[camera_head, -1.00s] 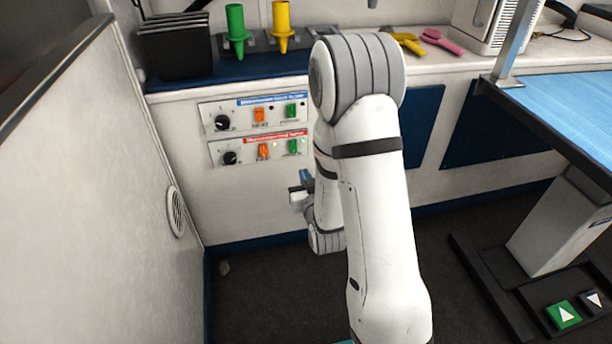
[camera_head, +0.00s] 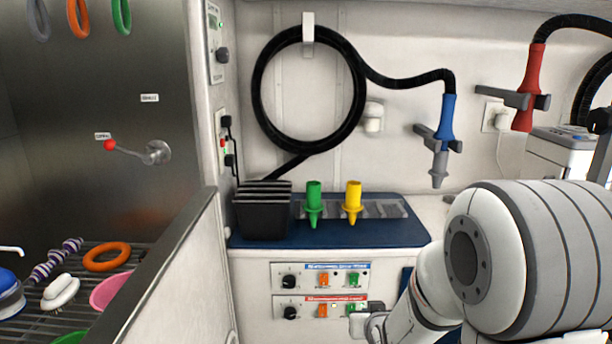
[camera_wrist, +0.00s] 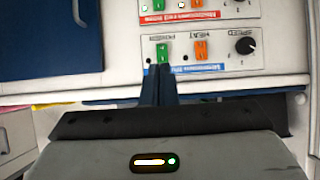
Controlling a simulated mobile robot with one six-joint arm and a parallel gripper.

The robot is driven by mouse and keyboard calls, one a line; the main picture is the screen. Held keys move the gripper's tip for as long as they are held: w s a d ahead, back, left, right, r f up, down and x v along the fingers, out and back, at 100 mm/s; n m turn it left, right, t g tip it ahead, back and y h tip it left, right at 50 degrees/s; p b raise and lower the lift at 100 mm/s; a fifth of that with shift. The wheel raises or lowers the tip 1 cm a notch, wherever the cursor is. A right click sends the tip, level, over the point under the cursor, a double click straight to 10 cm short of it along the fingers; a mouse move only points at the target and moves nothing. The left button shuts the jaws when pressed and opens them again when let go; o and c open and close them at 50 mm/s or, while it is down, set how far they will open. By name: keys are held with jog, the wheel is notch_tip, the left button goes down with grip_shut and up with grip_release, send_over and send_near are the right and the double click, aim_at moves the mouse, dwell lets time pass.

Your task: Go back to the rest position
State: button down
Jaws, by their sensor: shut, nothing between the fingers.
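My gripper (camera_wrist: 160,85) shows in the wrist view with its two dark blue fingers together and nothing between them. The fingertips overlap the green switch of the blue-labelled control panel (camera_wrist: 225,52) in that view; I cannot tell whether they touch it. In the head view my white and grey arm fills the lower right. A small grey part of its far end shows beside the red-labelled panel (camera_head: 283,308), and the fingers cannot be made out there. The blue-labelled panel (camera_head: 305,276) sits above it, each with a black knob, an orange switch and a green switch.
A blue-topped counter (camera_head: 270,236) holds a black bin (camera_head: 262,215), a green nozzle (camera_head: 314,200) and a yellow nozzle (camera_head: 353,200). A black hose (camera_head: 258,90) hangs above. A partition (camera_head: 165,270) and a tub with a rack (camera_head: 40,315) lie at left.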

jog(key=s+r+g+p, duration=0.4)
jog(key=s+r+p, duration=0.5)
jog(key=r, duration=0.6)
jog(key=s+r+g+p, duration=0.5)
jog(key=s+r+p, duration=0.5)
jog(key=s+r, duration=0.4)
jog(key=shift+d+r, duration=0.15)
jog(key=shift+r, duration=0.35)
